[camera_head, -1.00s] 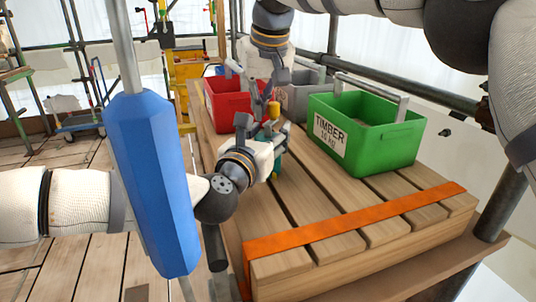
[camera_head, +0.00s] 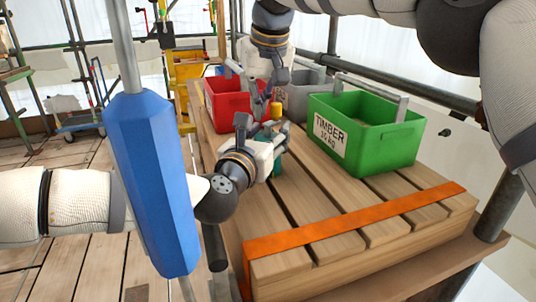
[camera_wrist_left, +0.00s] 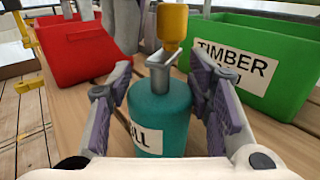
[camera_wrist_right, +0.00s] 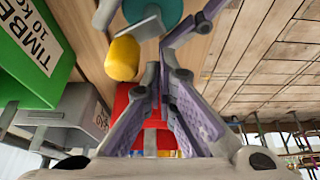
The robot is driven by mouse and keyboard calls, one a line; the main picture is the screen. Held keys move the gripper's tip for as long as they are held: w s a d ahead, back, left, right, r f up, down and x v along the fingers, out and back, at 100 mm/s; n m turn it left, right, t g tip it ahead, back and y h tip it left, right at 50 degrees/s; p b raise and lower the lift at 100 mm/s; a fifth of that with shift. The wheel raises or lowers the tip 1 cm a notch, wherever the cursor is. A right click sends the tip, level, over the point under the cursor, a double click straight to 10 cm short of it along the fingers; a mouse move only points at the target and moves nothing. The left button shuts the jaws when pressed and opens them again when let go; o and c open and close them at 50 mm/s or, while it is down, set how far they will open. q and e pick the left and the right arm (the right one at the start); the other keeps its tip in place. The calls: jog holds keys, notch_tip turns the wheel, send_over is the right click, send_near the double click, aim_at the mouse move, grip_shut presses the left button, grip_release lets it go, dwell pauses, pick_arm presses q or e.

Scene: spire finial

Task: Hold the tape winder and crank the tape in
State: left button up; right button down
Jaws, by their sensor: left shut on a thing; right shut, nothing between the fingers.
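The tape winder (camera_wrist_left: 160,112) is a teal cylinder with a white label, a grey crank on top and a yellow knob (camera_wrist_left: 172,25). My left gripper (camera_wrist_left: 158,85) is shut on the winder's body, one finger on each side, and holds it upright over the planks. In the head view most of the winder (camera_head: 277,165) is hidden behind my left gripper, and the knob (camera_head: 276,110) shows above it. My right gripper (camera_wrist_right: 158,85) is shut and empty, beside the yellow knob (camera_wrist_right: 122,58), with a small gap visible.
A green bin labelled timber (camera_head: 384,146) stands to the right of the grippers. A red bin (camera_head: 222,108) and a grey bin (camera_head: 306,100) stand behind. An orange strap (camera_head: 350,219) crosses the near end of the plank platform (camera_head: 300,262).

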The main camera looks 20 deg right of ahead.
pick_arm(q)
jog(key=o, duration=1.3)
jog(key=shift+o, duration=0.2)
